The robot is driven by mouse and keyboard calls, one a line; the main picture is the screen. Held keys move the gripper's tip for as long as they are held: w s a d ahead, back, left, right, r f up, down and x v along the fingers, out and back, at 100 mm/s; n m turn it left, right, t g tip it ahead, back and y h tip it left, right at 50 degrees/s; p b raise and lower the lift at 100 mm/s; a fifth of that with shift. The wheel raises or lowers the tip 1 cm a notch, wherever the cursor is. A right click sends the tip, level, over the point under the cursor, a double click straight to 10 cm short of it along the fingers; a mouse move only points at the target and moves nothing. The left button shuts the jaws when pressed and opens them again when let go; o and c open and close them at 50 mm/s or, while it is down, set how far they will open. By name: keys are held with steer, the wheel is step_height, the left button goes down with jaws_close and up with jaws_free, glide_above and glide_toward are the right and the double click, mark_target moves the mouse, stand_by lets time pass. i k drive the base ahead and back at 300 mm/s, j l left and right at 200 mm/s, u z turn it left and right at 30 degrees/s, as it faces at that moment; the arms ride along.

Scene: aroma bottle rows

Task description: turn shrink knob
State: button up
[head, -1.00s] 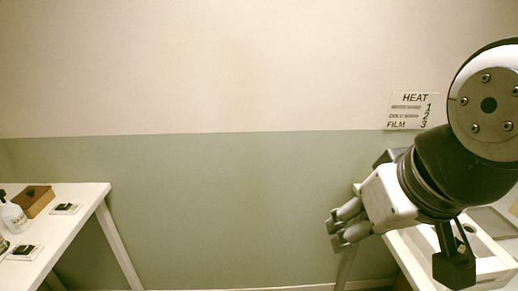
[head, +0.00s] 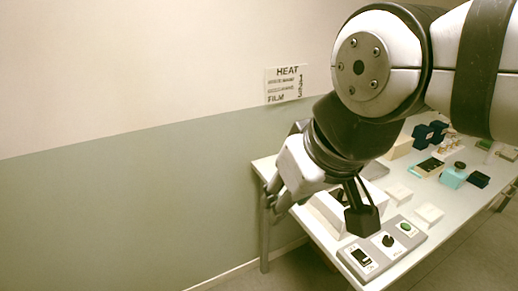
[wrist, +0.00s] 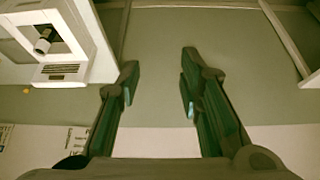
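A light grey control panel (head: 383,255) sits at the near edge of the white table. The small labels are too small to read, so I cannot tell which one names shrink. The knob is not identifiable in the wrist view.
A white-framed device (wrist: 95,45) with a dark opening is left of my fingers in the wrist view. A HEAT/FILM sign (head: 286,85) hangs on the wall. Floor space left of the table is clear.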

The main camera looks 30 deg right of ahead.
mark_target(387, 241)
steer(key=z, duration=1.25)
steer(key=k+j+z, duration=0.2)
steer(key=i, duration=0.2)
